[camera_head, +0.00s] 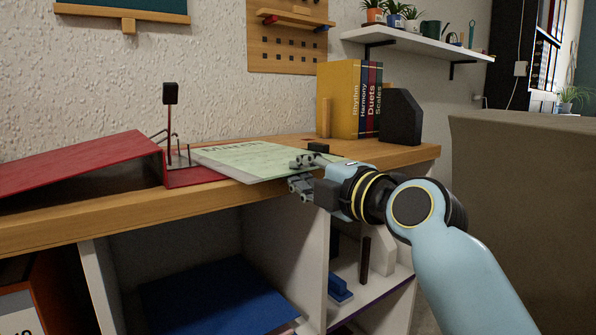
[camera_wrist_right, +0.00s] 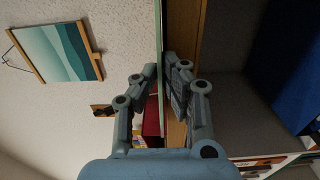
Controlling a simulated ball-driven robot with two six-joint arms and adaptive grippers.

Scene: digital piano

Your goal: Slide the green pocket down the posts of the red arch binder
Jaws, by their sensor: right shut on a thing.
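The red arch binder (camera_head: 90,165) lies open on the wooden desk, its cover sloping up towards its metal posts and upright lever (camera_head: 170,125). The pale green pocket (camera_head: 245,155) with printed text lies roughly flat, its left edge close beside the posts. I cannot tell whether its holes are around them. My right gripper (camera_head: 302,174) is shut on the pocket's right edge, at the desk's front edge. In the right wrist view the pocket shows edge-on as a thin green strip (camera_wrist_right: 159,40) between the fingers (camera_wrist_right: 158,85), with red binder (camera_wrist_right: 151,117) beyond. My left gripper is out of view.
Upright books (camera_head: 345,100) and a black holder (camera_head: 400,117) stand at the desk's back right. A wall shelf (camera_head: 415,42) with plants hangs above. Open compartments with a blue item (camera_head: 215,295) lie below the desk (camera_head: 120,223). A brown block-like surface stands at right.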

